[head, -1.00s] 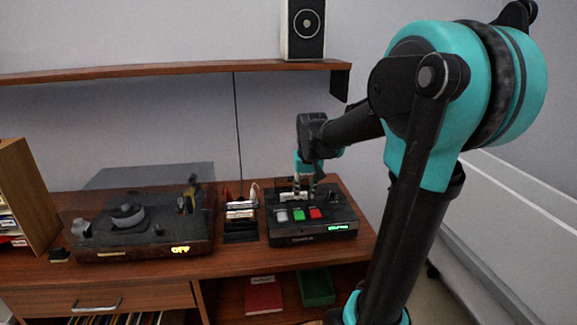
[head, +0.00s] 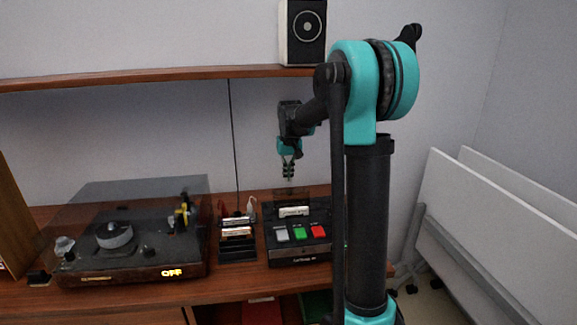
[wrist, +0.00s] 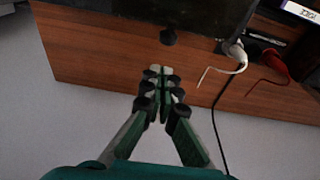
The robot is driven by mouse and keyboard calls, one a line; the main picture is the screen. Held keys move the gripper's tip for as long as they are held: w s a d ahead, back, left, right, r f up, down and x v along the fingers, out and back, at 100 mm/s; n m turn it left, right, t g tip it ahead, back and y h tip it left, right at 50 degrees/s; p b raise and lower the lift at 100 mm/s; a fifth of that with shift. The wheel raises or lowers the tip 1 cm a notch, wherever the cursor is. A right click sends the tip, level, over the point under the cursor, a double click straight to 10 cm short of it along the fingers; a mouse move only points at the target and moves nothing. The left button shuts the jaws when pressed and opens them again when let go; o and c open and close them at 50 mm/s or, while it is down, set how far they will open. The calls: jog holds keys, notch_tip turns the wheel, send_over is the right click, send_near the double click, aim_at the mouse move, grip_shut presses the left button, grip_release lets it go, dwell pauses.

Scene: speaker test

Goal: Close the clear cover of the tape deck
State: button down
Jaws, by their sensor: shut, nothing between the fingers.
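The tape deck (head: 298,250) is a black box on the wooden cabinet, with white, green and red buttons on its front. A light cassette (head: 293,211) sits in its well. Its clear cover (head: 291,194) appears raised behind the cassette, dark and see-through; its exact angle is hard to tell. My gripper (head: 289,177) is shut and empty, pointing down above and behind the cover, apart from it as far as I can see. In the wrist view my fingertips (wrist: 161,72) are together over bare wood beside a dark box edge, likely the deck's rear.
A turntable (head: 130,235) with a tinted lid stands at the left. A cassette rack (head: 237,240) stands close beside the deck. White (wrist: 236,55) and red (wrist: 274,62) plugs with cables lie behind. A shelf (head: 150,73) with a speaker (head: 302,32) hangs above.

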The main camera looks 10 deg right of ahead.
aim_at(290, 197)
jog(key=shift+s+f, duration=0.35)
jog(key=shift+s, duration=0.6)
jog(key=shift+s+f, duration=0.3)
jog(key=shift+s, duration=0.6)
jog(key=shift+s+r, duration=0.1)
jog(key=shift+s+r+t, duration=0.1)
jog(key=shift+r+t, duration=0.05)
jog(key=shift+t, duration=0.25)
